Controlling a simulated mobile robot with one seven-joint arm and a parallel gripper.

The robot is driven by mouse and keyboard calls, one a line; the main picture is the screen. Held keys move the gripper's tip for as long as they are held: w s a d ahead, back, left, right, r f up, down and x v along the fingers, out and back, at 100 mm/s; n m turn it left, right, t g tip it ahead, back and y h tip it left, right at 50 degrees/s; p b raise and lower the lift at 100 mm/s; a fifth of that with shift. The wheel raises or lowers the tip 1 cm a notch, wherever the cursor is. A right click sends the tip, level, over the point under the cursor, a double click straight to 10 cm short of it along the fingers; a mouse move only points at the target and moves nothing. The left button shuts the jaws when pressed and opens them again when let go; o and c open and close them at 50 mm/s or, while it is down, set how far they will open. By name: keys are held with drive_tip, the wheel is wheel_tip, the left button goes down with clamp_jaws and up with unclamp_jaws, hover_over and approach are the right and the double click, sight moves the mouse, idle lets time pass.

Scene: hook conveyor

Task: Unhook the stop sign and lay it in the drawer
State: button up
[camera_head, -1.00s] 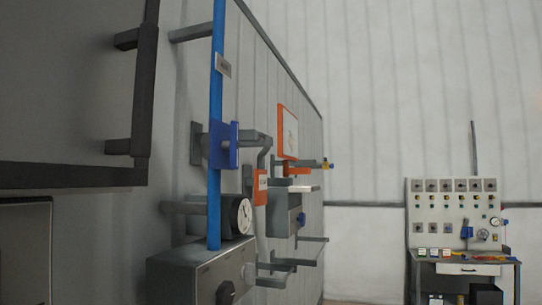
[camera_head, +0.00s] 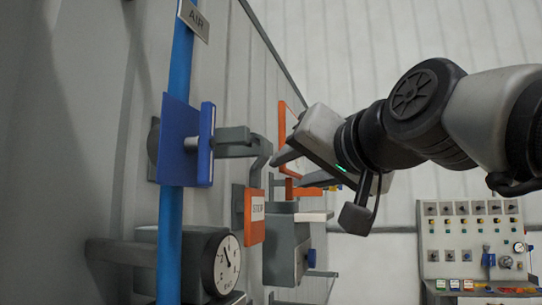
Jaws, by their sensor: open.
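The stop sign (camera_head: 255,215) is a small orange plate with a pale label reading STOP. It hangs edge-on to me near the wall, under a bent grey arm (camera_head: 258,150). My gripper (camera_head: 290,155) reaches in from the right, above and to the right of the sign and apart from it. It is open, with nothing seen in it; its fingers are partly hidden by its own hand. A bench (camera_head: 490,292) stands far back at lower right. I cannot make out an open drawer in this view.
A blue pipe (camera_head: 175,240) with a blue plate (camera_head: 181,143) stands close on the left. A round gauge (camera_head: 222,266) sits low in front. A grey box (camera_head: 285,250) and an orange frame (camera_head: 284,123), partly hidden by my gripper, are beyond the sign.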

sight(259, 164)
drive_tip(key=r+p+x, duration=0.1)
drive_tip(key=x, duration=0.4)
drive_tip(key=r+p+x, duration=0.1)
drive_tip(key=x, duration=0.5)
drive_tip(key=r+p+x, duration=0.1)
drive_tip(key=x, duration=0.5)
drive_tip(key=shift+w+a, duration=0.15)
drive_tip(key=shift+a, duration=0.1)
clamp_jaws()
drive_tip(key=shift+c, duration=0.5)
unclamp_jaws()
